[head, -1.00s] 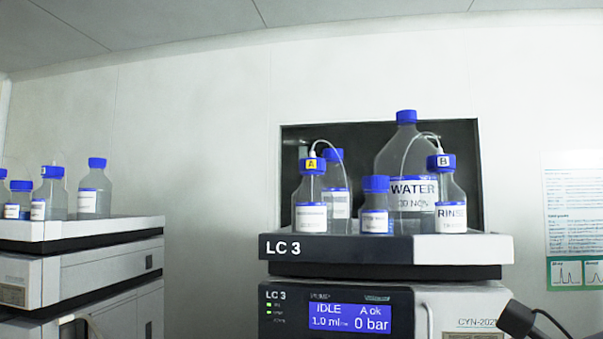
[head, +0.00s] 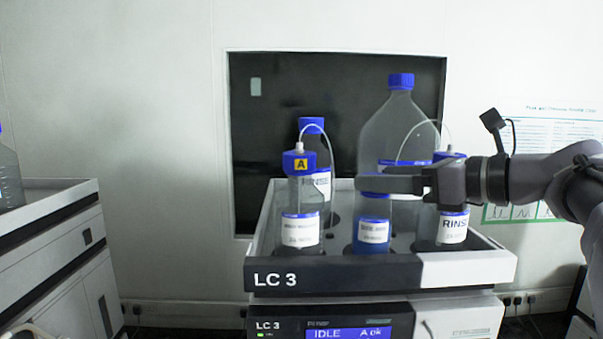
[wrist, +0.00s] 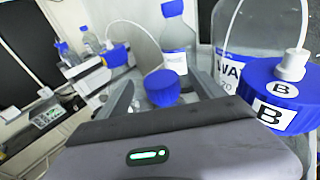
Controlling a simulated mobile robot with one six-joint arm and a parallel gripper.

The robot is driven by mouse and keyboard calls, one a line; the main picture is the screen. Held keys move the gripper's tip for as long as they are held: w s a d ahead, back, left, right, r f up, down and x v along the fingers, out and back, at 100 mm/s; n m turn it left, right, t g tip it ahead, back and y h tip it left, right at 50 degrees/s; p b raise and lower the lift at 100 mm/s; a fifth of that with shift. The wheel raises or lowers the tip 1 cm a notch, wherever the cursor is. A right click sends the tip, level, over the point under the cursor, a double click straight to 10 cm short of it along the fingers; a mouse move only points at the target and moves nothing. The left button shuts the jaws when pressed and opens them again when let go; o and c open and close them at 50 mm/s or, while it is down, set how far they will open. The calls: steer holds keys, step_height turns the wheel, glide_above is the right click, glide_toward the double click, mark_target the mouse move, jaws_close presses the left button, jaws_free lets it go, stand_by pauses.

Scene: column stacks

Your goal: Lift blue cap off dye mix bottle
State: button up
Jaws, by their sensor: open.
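A small bottle (head: 373,233) with blue contents stands in the middle of the LC 3 tray; its label is too small to read, and I take it for the dye mix bottle. Its blue cap (head: 374,195) is partly hidden by my gripper (head: 365,184) in the head view. In the wrist view the blue cap (wrist: 162,84) shows between the two spread fingers of my gripper (wrist: 163,88), with a gap on each side. My gripper is open and reaches in from the right at cap height. The cap sits on the bottle.
A large WATER bottle (head: 402,125) and another blue-capped bottle (head: 313,150) stand behind. The tray front edge (head: 335,273) is clear.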

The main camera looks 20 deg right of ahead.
steer(key=shift+w+a, duration=0.25)
steer(key=shift+w, duration=0.15)
steer(key=shift+s+d, duration=0.25)
steer(key=shift+s, duration=0.15)
steer(key=p+x, duration=0.1)
steer(key=x, duration=0.4)
steer(key=shift+w+f+p, duration=0.15)
steer(key=shift+f+p, duration=0.05)
steer(key=shift+p, duration=0.15)
steer(key=shift+s+d, duration=0.1)
steer(key=shift+s, duration=0.2)
steer(key=shift+c, duration=1.3)
steer(key=shift+w+a, duration=0.2)
steer(key=shift+w, duration=0.1)
steer(key=c, duration=1.1)
steer(key=shift+s+d, duration=0.1)
steer(key=shift+s, duration=0.05)
steer(key=shift+c, duration=0.2)
